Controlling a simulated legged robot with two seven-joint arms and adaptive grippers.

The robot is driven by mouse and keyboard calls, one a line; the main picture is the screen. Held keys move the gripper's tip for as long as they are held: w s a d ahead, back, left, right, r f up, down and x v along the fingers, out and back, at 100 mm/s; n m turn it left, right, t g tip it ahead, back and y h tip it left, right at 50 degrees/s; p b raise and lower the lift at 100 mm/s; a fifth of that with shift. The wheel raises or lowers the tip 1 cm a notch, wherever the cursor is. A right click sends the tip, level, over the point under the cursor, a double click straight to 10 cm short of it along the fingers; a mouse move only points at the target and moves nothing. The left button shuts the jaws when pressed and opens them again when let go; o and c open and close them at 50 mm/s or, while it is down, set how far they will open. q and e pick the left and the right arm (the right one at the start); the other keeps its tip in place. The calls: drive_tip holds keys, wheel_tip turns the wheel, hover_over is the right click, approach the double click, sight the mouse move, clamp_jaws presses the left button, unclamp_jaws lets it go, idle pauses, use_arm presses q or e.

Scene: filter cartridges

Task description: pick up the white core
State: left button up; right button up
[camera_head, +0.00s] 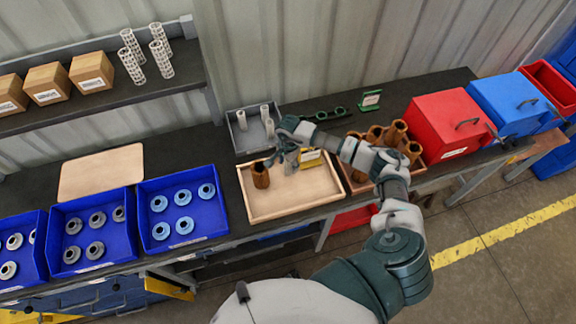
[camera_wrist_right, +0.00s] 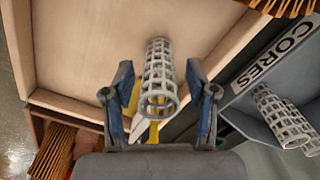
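A white lattice core (camera_wrist_right: 158,78) shows in the right wrist view between the two fingers of my right gripper (camera_wrist_right: 161,72). The fingers are apart, with a gap on each side of the core. In the head view my right gripper (camera_head: 287,161) is low over the light wooden tray (camera_head: 290,207), and largely hides that core. More white cores (camera_head: 242,120) stand in the grey bin behind the tray; some also show in the right wrist view (camera_wrist_right: 285,118), beside the CORES label. My left gripper is not in view.
A brown pleated filter (camera_head: 260,175) stands in the tray, left of my gripper. A box of brown filters (camera_head: 396,138) and a red bin (camera_head: 450,120) are to the right. Blue bins of rings (camera_head: 183,205) are to the left. White cores (camera_head: 132,52) also stand on the shelf.

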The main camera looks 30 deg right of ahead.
drive_tip(key=c, duration=0.6)
